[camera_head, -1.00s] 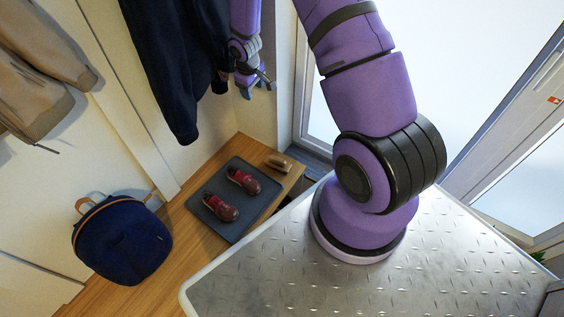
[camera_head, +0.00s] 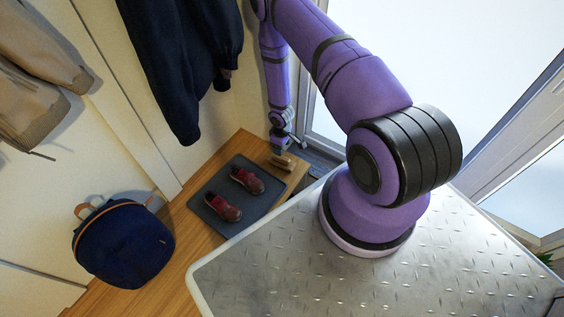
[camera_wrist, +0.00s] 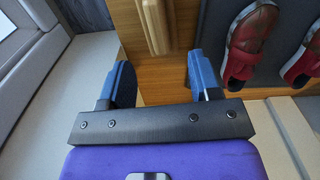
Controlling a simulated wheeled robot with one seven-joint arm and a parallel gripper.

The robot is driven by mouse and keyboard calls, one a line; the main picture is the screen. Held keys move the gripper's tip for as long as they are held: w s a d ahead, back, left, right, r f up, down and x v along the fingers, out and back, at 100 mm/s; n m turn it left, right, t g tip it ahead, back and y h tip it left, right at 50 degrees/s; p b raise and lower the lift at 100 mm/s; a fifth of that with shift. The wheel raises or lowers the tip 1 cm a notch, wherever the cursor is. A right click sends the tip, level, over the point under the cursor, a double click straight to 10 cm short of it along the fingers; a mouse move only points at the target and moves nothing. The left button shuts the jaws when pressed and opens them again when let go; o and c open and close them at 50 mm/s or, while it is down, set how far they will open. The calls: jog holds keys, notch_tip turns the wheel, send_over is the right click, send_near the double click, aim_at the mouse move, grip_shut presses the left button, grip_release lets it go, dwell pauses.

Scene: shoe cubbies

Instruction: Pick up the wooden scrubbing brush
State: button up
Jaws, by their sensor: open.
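The wooden scrubbing brush (camera_head: 283,162) lies on the wooden bench top, near its right end, beside the shoe tray. In the wrist view the brush (camera_wrist: 155,24) is a light wooden block with a groove, cut off by the top edge. My gripper (camera_wrist: 160,75) is open and empty, its two blue fingers spread apart. The brush lies beyond the fingertips, in line with the gap between them. In the head view my gripper (camera_head: 277,148) hangs just above the brush and partly covers it.
A dark tray (camera_head: 246,214) with two red shoes (camera_head: 246,180) lies left of the brush. A navy backpack (camera_head: 124,243) sits farther left. A dark jacket (camera_head: 190,60) hangs on the wall close to my arm. Wall and window frame stand behind the bench end.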

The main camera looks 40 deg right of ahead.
aim_at(282, 158)
notch_tip(282, 158, down, 9)
jog(key=shift+w, duration=0.15)
dwell(0.4)
jog(key=c, duration=1.1)
jog(key=shift+o, duration=0.2)
jog(key=shift+r, duration=0.85)
notch_tip(282, 158, up, 2)
jog(key=shift+r, duration=0.1)
jog(key=s+a, duration=0.2)
jog(key=s, duration=0.5)
jog(key=s+a+r, duration=0.1)
jog(key=s+a, duration=0.1)
jog(key=s, duration=0.6)
jog(key=shift+s+a, duration=0.15)
jog(key=shift+a, duration=0.15)
